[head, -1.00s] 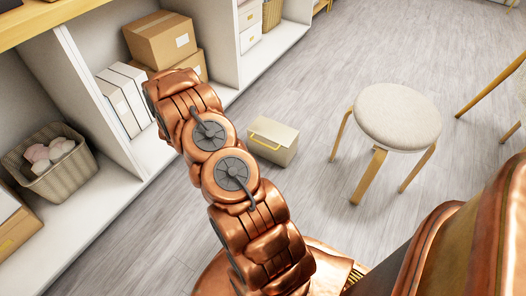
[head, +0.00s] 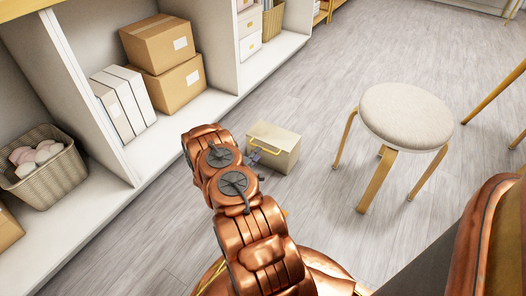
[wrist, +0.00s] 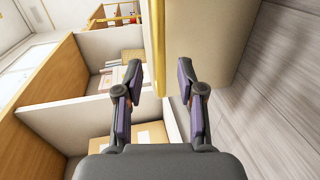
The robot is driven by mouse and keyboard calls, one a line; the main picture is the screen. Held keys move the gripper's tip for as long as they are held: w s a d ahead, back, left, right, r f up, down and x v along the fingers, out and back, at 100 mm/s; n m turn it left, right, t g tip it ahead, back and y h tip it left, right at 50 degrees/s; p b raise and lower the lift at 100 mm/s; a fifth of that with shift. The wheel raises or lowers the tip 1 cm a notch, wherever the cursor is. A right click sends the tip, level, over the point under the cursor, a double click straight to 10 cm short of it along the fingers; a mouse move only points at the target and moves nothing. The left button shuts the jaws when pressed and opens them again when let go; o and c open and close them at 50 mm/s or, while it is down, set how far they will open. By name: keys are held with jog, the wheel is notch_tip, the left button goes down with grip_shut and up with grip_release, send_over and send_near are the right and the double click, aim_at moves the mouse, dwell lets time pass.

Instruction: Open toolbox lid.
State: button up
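The toolbox (head: 285,150) is a cream box with a yellow handle (head: 266,146), standing on the floor beside the shelf. Its lid looks closed. In the wrist view the toolbox (wrist: 215,40) fills the upper middle, and the yellow handle (wrist: 158,45) runs down along its left side. My gripper (wrist: 160,95) is open and empty, with its two dark fingers apart; the handle shows ahead between them. In the head view my gripper (head: 262,158) is small and partly hidden by my arm, close to the handle side. I cannot tell whether it touches the handle.
A white shelf unit (head: 112,200) along the left holds cardboard boxes (head: 163,68), white binders (head: 122,100) and a wicker basket (head: 52,180). A round cream-topped stool (head: 405,115) stands right of the toolbox. Clear floor lies between them and in front.

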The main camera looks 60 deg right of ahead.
aim_at(263, 149)
jog(key=shift+w+d+f+b, duration=0.1)
jog(key=shift+d+f+b, duration=0.15)
jog(key=shift+d, duration=0.65)
jog(key=shift+s+d+f+b, duration=0.15)
jog(key=shift+d+b, duration=0.25)
jog(key=shift+d, duration=0.55)
jog(key=shift+w+d+f+b, duration=0.2)
jog(key=shift+d+b, duration=0.1)
jog(key=shift+d, duration=0.6)
grip_shut()
